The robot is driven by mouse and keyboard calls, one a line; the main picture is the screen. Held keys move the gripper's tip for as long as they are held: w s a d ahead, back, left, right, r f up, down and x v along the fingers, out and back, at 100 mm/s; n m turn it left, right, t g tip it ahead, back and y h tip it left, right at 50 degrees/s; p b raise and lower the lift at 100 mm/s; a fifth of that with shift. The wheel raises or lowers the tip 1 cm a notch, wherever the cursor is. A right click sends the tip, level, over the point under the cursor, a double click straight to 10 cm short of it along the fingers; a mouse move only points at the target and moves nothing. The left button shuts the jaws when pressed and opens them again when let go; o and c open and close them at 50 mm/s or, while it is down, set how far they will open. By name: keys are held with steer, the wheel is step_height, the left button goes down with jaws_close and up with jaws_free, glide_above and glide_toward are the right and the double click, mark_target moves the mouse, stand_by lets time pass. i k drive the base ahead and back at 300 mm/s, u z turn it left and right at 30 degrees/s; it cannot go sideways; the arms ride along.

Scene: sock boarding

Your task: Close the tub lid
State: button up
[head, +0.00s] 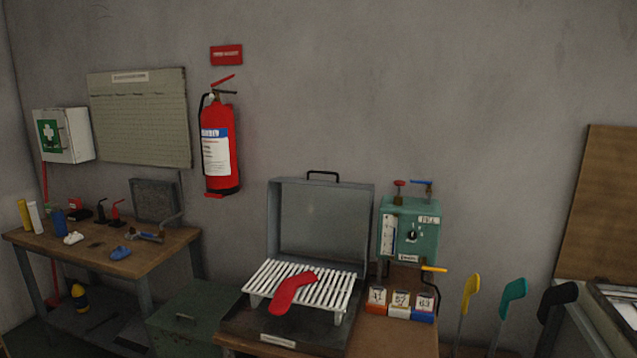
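The tub (270,331) is a dark, shallow box with a label on its front, standing on a wooden table. Its grey metal lid (322,222) stands open and upright at the back, close to the wall. A black handle (323,174) is on the lid's top edge. A white slatted rack (333,292) sits over the tub. A red sock-shaped piece (291,292) lies across the rack's slats, its lower end over the front edge. My gripper is not in view.
A green control box (410,230) with valves stands right of the lid. A yellow-handled crank (434,269) and small labelled boxes (401,311) are beside the tub. Yellow, teal and black foot-shaped boards (513,293) stand at right. A workbench (130,262) is at left.

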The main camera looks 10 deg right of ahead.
mark_target(273, 185)
steer(key=i, duration=0.4)
steer(key=u, duration=0.4)
steer(key=k, duration=1.35)
steer(key=z, duration=0.1)
steer(key=i, duration=1.65)
steer(key=u, duration=0.15)
